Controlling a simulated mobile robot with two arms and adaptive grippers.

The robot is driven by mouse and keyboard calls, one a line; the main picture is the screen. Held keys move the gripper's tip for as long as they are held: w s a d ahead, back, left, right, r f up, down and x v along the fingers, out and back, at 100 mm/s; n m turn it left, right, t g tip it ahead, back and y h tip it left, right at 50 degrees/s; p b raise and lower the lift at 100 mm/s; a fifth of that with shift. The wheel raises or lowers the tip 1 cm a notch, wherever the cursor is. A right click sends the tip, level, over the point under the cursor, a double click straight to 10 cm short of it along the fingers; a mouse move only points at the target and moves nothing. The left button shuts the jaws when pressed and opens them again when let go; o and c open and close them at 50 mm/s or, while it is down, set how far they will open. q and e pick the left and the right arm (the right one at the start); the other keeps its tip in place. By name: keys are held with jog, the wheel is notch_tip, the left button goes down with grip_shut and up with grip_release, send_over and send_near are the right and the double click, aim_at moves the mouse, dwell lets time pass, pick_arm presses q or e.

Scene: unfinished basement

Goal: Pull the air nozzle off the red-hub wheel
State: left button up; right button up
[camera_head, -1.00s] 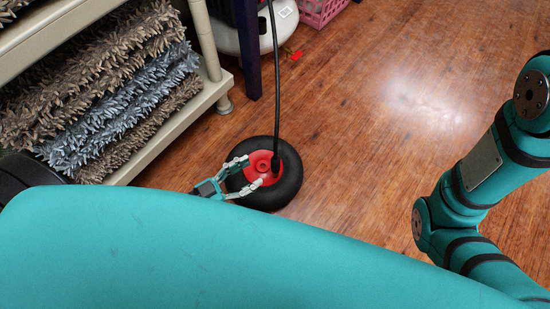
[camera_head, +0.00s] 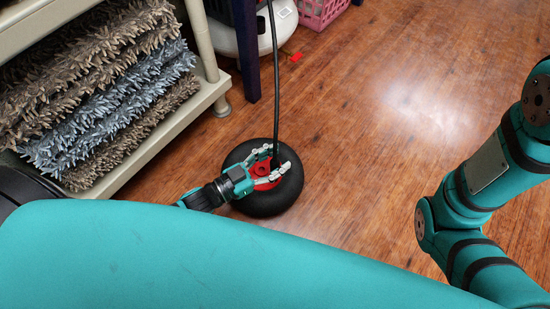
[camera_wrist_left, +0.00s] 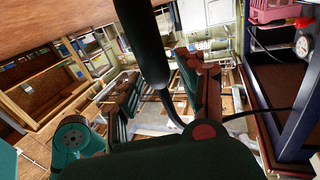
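The red-hub wheel (camera_head: 254,205) lies flat on the wooden floor, its black tyre around a red hub (camera_head: 264,184). The black air nozzle (camera_head: 276,161) stands upright on the right part of the hub, with its hose rising from it. My left gripper (camera_head: 280,157) reaches over the hub from the left. Its fingers are spread, one on each side of the nozzle; contact cannot be told. The left wrist view shows a thick black hose-like shape (camera_wrist_left: 142,45) and dark forms close up, hard to make out. My right gripper is outside the views.
A shelf (camera_head: 205,95) with shaggy rugs (camera_head: 105,105) stands at the left. A dark post (camera_head: 247,60), a white tank (camera_head: 283,22) and a pink crate (camera_head: 322,10) are behind the wheel. Floor (camera_head: 365,160) right of the wheel is clear.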

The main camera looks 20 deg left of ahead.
pick_arm(q)
grip_shut()
dwell(1.1)
